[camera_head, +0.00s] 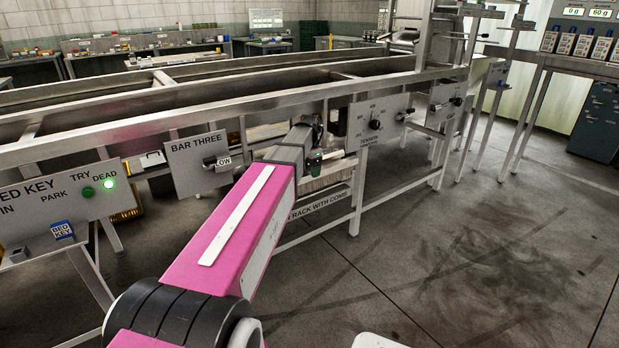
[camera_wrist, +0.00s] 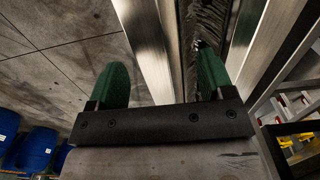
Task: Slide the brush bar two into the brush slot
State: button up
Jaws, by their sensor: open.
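My gripper (camera_wrist: 160,82) is open in the wrist view, its two green fingers wide apart with nothing clamped between them. A strip of dark bristles (camera_wrist: 207,30), which looks like the brush bar, runs lengthwise behind the right finger. A bright metal rail (camera_wrist: 150,45) lies along its left, seen between the fingers. I cannot tell whether the strip sits in the brush slot. In the head view my gripper (camera_head: 315,160) reaches under the machine's side rail, right of the BAR THREE panel (camera_head: 198,160). The slot and the bar's ends are hidden there.
The long steel frame (camera_head: 240,105) of the sizer crosses above my gripper. A control panel with knobs (camera_head: 380,122) stands right of it. A bed key panel (camera_head: 65,210) with a lit green lamp is at left. Blue drums (camera_wrist: 35,148) show in the wrist view. Floor at right is clear.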

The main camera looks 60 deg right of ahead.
aim_at(309, 172)
notch_tip(309, 172, down, 2)
jog(key=shift+f, duration=0.15)
grip_shut()
jog(key=shift+r, duration=5.05)
